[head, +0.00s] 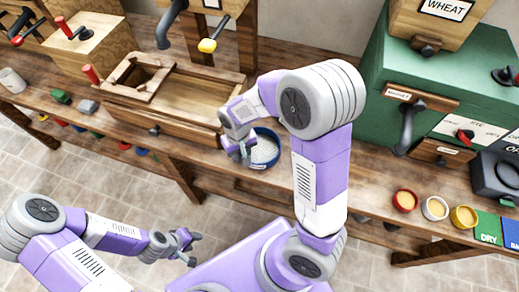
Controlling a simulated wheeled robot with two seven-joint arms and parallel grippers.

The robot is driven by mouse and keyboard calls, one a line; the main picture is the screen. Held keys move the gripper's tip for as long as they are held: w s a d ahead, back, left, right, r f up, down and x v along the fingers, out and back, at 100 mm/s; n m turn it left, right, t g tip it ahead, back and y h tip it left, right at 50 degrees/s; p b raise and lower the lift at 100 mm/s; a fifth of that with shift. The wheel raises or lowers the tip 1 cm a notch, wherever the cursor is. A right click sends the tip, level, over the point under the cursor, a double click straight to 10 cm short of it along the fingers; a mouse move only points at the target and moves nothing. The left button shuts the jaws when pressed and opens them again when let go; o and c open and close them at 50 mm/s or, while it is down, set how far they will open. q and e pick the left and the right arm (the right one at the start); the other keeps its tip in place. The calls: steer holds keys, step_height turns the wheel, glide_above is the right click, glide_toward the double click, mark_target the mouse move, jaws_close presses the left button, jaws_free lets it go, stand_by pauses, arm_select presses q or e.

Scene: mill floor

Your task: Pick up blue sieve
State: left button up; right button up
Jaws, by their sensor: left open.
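The blue sieve (265,151) lies on the wooden bench near its front edge, a round blue rim around a pale, speckled middle. My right gripper (241,155) points down at the left side of its rim and hides part of that side. I cannot tell whether its fingers touch the rim or are closed on it. My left gripper (191,249) is open and empty, low in front of the bench and well away from the sieve.
A wooden trough (190,95) stands just behind and left of the sieve. A green machine (395,70) is at the back right. Red (404,200), white (435,208) and yellow (463,217) bowls stand at the right. A white mug (12,80) is far left.

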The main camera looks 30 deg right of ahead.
steer(key=shift+c, duration=0.5)
jaws_close()
